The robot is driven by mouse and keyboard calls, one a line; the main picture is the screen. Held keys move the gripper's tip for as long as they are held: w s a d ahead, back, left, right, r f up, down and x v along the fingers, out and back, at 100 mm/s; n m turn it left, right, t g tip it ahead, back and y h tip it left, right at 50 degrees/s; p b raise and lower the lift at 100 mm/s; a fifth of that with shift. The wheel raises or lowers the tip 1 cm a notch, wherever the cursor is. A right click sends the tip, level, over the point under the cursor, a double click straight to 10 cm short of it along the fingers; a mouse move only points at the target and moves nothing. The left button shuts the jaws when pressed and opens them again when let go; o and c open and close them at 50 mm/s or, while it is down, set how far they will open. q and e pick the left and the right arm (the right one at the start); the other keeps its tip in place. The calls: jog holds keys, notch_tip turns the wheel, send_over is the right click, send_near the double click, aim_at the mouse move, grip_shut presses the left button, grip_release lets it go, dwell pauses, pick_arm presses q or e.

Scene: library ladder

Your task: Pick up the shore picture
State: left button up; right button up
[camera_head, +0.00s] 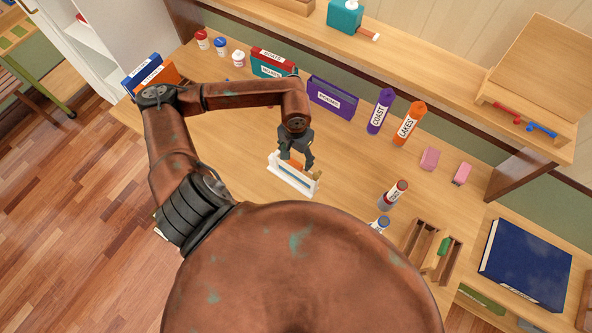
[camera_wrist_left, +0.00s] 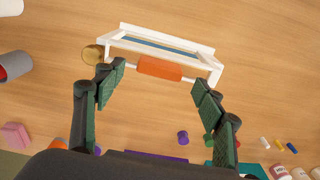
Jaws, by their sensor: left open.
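A white frame (camera_head: 293,183) stands on the wooden desk below my left gripper. It holds a blue panel and has an orange grip on a white bar along one side; I take it for the shore picture, though its face is hidden. In the left wrist view the white frame (camera_wrist_left: 170,35) and orange grip (camera_wrist_left: 160,68) lie ahead of the fingers. My left gripper (camera_head: 297,165) is open, one finger toward each end of the grip, and it also shows in the left wrist view (camera_wrist_left: 158,78). I cannot tell whether it touches. My right gripper is not in view.
A brass-coloured knob (camera_wrist_left: 93,54) is beside the frame. A purple box (camera_head: 332,98), purple tube (camera_head: 381,110) and orange tube (camera_head: 410,122) stand behind. A labelled jar (camera_head: 393,195) and wooden tray (camera_head: 420,243) are to the right.

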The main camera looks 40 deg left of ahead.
aim_at(296, 161)
pick_arm(q)
notch_tip(296, 161, down, 3)
jog(key=shift+f, duration=0.1)
jog(key=c, duration=1.7)
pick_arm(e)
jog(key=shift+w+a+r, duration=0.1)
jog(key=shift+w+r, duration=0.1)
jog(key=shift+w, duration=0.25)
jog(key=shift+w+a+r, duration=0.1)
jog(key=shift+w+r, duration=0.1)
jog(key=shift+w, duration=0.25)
